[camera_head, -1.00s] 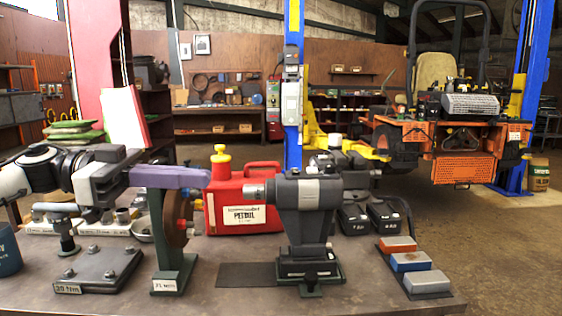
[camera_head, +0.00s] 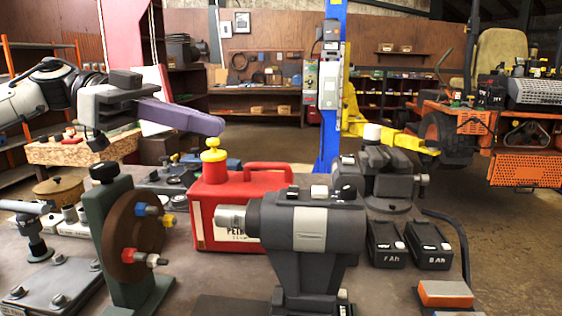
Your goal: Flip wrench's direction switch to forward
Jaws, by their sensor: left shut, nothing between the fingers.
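The dark grey power wrench (camera_head: 262,222) stands upright on a dark stand on the bench, its silver nose pointing left and a pale band around its body. On its top rear are a white tab (camera_head: 320,192) and a black tab (camera_head: 343,192); one may be the direction switch, but its setting cannot be told. My left gripper (camera_head: 208,122), with purple fingers, is shut and empty. It shows above and left of the wrench, apart from it, over the red petrol can's yellow cap in the picture. My right gripper is not in view.
The red petrol can (camera_head: 212,198) stands behind the wrench. A green stand with a brown disc (camera_head: 135,238) is at left. Behind right are a dark vise-like device (camera_head: 390,178) and two black batteries (camera_head: 428,243). An orange block (camera_head: 445,293) lies front right. An orange mower (camera_head: 520,165) stands beyond.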

